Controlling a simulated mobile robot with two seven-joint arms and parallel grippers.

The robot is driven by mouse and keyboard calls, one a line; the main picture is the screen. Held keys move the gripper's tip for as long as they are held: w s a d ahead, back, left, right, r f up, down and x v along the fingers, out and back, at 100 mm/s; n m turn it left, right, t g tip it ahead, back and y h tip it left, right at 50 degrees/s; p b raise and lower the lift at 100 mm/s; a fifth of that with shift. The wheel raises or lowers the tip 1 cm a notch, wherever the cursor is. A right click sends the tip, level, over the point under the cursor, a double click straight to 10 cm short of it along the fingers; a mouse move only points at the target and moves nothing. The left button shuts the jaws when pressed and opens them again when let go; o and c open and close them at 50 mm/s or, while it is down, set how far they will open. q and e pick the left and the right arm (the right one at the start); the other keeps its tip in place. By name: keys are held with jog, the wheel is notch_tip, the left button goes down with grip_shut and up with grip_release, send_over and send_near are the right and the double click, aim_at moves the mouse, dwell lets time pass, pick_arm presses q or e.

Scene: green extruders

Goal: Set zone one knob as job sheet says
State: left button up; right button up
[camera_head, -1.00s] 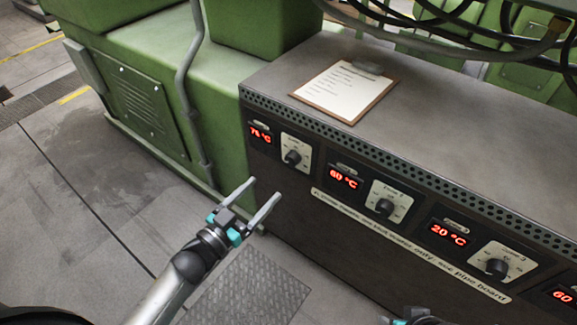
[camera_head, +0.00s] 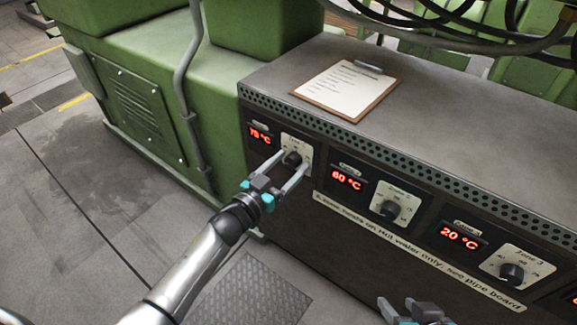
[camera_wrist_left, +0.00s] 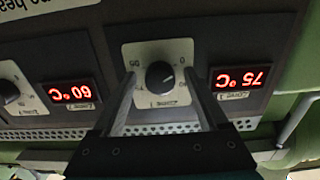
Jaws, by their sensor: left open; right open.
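The zone one knob (camera_head: 292,157) is a black dial on a white plate at the left of the dark panel. It also shows, upside down, in the left wrist view (camera_wrist_left: 159,75). Its red display (camera_head: 260,134) reads 75 °C in the left wrist view. My left gripper (camera_head: 294,161) is open, with one finger on each side of the knob and gaps between. I cannot tell how far the tips are from the panel. The job sheet (camera_head: 345,88) lies on a clipboard on the cabinet top; its text is too small to read. My right gripper (camera_head: 410,309) is open at the bottom edge.
The zone two knob (camera_head: 389,209) with a 60 °C display (camera_head: 347,180) and the zone three knob (camera_head: 511,273) with a 20 °C display (camera_head: 459,238) sit further right. Cables (camera_head: 455,38) hang over the cabinet. Green machinery (camera_head: 145,65) stands at left.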

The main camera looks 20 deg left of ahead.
pick_arm(q)
jog(key=shift+c, duration=0.3)
grip_shut()
dwell(0.5)
